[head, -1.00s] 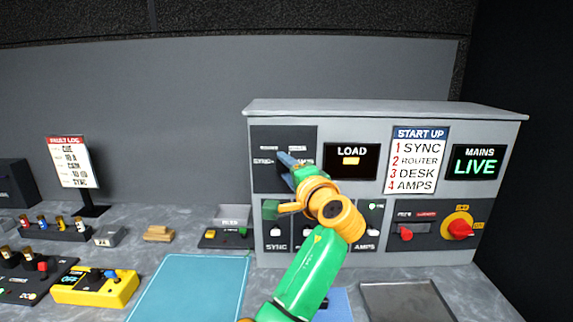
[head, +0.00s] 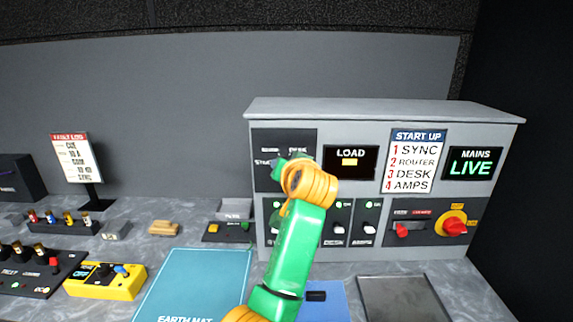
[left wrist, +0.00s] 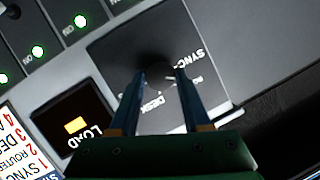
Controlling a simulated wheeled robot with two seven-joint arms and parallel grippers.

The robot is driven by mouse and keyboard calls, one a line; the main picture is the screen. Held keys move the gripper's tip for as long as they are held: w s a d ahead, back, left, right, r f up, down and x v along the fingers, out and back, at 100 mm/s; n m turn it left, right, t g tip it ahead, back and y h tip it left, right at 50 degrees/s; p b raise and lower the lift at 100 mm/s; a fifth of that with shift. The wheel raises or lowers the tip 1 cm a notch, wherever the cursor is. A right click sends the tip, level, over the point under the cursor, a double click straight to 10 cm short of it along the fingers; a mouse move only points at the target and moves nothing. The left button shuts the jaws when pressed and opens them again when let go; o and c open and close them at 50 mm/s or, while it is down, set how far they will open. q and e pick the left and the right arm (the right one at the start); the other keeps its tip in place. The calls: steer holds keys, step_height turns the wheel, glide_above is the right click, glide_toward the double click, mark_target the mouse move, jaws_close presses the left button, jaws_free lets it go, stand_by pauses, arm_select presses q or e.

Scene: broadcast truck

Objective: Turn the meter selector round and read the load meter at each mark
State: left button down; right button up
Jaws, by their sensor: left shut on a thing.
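The meter selector is a dark round knob (left wrist: 158,72) on a black panel (head: 264,142) at the left of the grey cabinet. SYNC and DESK can be read around it in the left wrist view. My left gripper (left wrist: 163,76) is shut on the knob, one finger on each side. In the head view my wrist hides the knob and fingertips. Which mark the knob points to cannot be told. The load meter (head: 350,162), right of the selector, shows an amber block under LOAD; it also shows in the left wrist view (left wrist: 77,124). My right gripper is not in view.
Switches with lamps (head: 338,228) sit below the meter. A START UP card (head: 415,160), MAINS LIVE display (head: 472,162) and red rotary handle (head: 453,226) are further right. A teal mat (head: 190,285), metal tray (head: 400,300) and yellow box (head: 105,283) lie on the counter.

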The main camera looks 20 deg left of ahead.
arm_select(q)
steer(key=shift+a+r+n+t+h+p, duration=0.15)
steer(key=shift+n+h+p, duration=0.35)
steer(key=shift+n+h, duration=0.55)
steer(key=shift+a+r+n+t+h+p, duration=0.15)
steer(key=shift+n+h+p, duration=0.45)
steer(key=shift+n, duration=0.75)
steer(key=shift+s, duration=0.1)
steer(key=shift+c, duration=1.8)
jaws_free()
steer(key=shift+f, duration=0.2)
steer(key=b+v, duration=0.3)
steer(key=v, duration=0.4)
